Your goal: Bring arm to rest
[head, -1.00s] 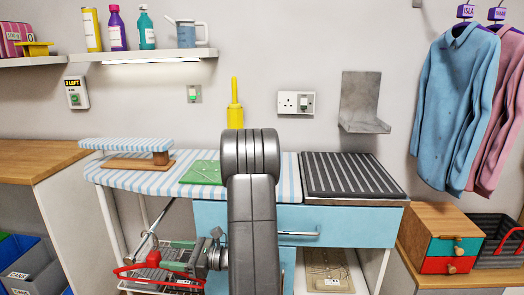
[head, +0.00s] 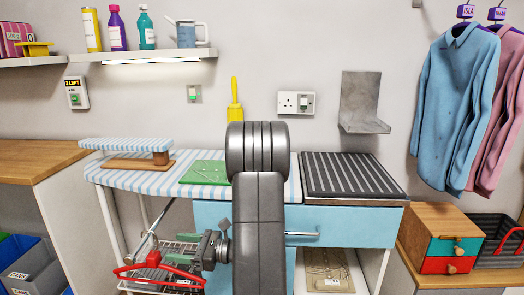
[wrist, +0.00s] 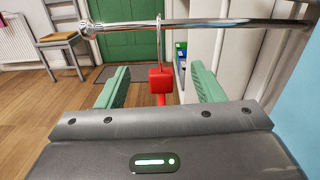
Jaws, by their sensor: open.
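My gripper (head: 178,262) is low at the left of the blue-fronted counter in the head view, beside the chrome rail (head: 150,240). In the wrist view my gripper (wrist: 160,88) has its two green fingers spread apart. A red hanger (head: 128,272) hangs at the rail. In the wrist view its red block (wrist: 160,79) and metal hook show between the fingers, with space on both sides. The chrome rail (wrist: 200,23) crosses above the fingers. My raised arm hides part of the counter.
The striped ironing board (head: 135,180) and ribbed black mat (head: 350,175) lie close behind my arm. A wire basket (head: 185,286) is below the gripper. A metal bracket (head: 362,105) and hung shirts (head: 450,105) are at right. The wrist view shows open floor (wrist: 60,105) and a chair (wrist: 62,30).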

